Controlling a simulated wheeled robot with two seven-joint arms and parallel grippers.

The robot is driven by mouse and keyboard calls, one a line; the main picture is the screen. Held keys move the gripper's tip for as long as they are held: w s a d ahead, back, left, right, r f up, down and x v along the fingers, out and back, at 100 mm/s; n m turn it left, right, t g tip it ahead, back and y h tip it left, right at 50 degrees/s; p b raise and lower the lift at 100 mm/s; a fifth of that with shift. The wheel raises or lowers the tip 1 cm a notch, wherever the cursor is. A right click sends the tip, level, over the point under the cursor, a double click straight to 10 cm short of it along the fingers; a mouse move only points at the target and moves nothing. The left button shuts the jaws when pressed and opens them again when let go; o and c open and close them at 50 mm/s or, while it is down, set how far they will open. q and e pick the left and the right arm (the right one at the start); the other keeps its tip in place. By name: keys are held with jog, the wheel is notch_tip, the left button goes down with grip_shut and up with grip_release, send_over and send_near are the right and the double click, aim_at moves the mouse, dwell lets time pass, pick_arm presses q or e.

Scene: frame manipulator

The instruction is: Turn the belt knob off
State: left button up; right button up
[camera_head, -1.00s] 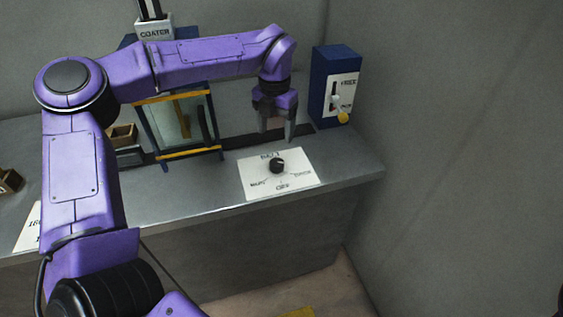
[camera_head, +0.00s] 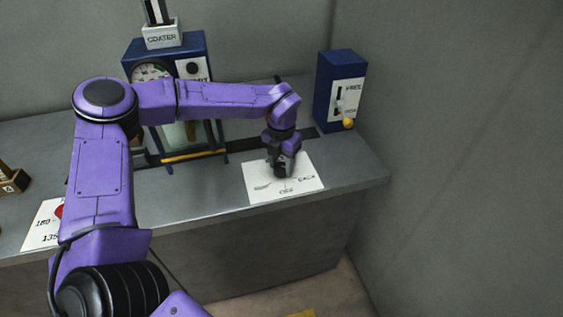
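The belt knob's white label plate (camera_head: 305,184) lies flat on the grey counter, with printed words along its front and right side. My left gripper (camera_head: 281,170) points down over the back part of this plate, at the spot of the black knob. The fingers cover the knob, so its pointer and setting are hidden. I cannot tell whether the fingers are closed on it or only around it. My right gripper is not in view.
A blue box (camera_head: 325,85) with a yellow-tipped lever (camera_head: 347,123) stands behind right of the plate. A blue-framed machine with a gauge (camera_head: 150,72) stands behind my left arm. Another white card (camera_head: 42,228) lies at left. The counter (camera_head: 350,178) right of the plate is clear.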

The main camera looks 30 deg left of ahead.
pick_arm(q)
jog(key=c, duration=0.5)
jog(key=shift+o, duration=0.3)
jog(key=m+p, duration=0.2)
jog(key=m, duration=0.1)
jog(key=shift+r+p, duration=0.2)
jog(key=shift+p, duration=0.1)
jog(key=m+p, duration=0.2)
jog(key=shift+d+m, duration=0.1)
jog(key=shift+m, duration=0.2)
jog(key=m+p, duration=0.2)
jog(key=m, duration=0.2)
jog(key=shift+d, duration=0.1)
jog(key=shift+f+m+p, duration=0.15)
jog(key=shift+m+p, duration=0.6)
jog(key=shift+m, duration=0.35)
